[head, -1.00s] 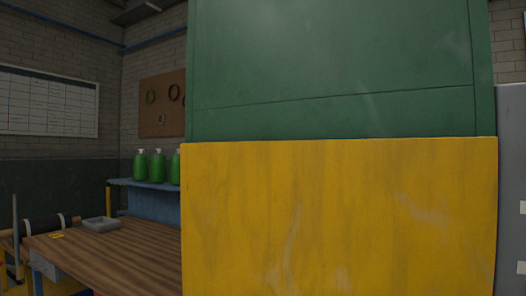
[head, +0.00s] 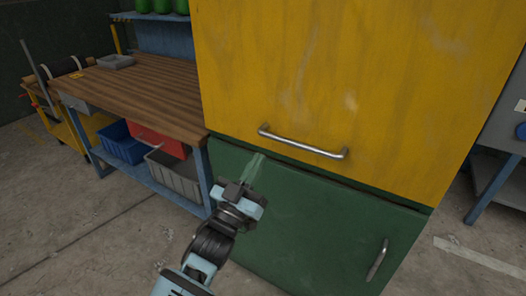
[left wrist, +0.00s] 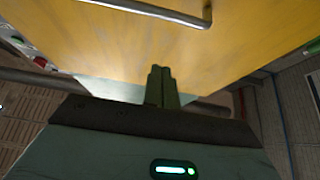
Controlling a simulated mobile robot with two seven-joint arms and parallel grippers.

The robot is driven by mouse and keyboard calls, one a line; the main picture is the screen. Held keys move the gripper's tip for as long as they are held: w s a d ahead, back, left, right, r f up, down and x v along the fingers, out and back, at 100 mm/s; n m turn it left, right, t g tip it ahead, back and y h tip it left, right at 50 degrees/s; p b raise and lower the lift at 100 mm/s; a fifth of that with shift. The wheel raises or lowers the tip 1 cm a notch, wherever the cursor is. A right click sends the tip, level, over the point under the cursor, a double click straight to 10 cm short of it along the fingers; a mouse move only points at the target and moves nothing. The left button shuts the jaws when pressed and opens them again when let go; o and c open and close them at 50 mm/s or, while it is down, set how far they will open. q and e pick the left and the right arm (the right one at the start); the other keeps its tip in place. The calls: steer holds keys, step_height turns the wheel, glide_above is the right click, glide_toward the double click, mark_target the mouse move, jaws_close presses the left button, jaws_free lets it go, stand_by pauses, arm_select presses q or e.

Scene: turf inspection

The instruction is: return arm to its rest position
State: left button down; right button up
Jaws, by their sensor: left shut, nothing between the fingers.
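My left gripper (head: 254,168) is in front of the cabinet in the head view, at about the height where the yellow panel (head: 335,85) meets the green lower door (head: 300,225). Its fingers (left wrist: 160,82) are together and empty in the left wrist view, pointing at the yellow panel (left wrist: 150,45). A metal bar handle (head: 302,145) lies across the yellow panel, right of the gripper in the head view and near the top edge of the left wrist view (left wrist: 150,10). The fingers are apart from it. My right gripper is not in view.
The green door has an upright handle (head: 377,259). A wooden workbench (head: 150,85) stands left of the cabinet, with a blue bin (head: 122,143) and a grey bin (head: 172,175) on its lower shelf. A grey table (head: 497,180) stands at the right. The floor at the lower left is clear.

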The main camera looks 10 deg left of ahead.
arm_select(q)
steer(key=shift+s+a+f, duration=0.1)
steer(key=shift+s+f, duration=0.05)
steer(key=shift+s, duration=0.1)
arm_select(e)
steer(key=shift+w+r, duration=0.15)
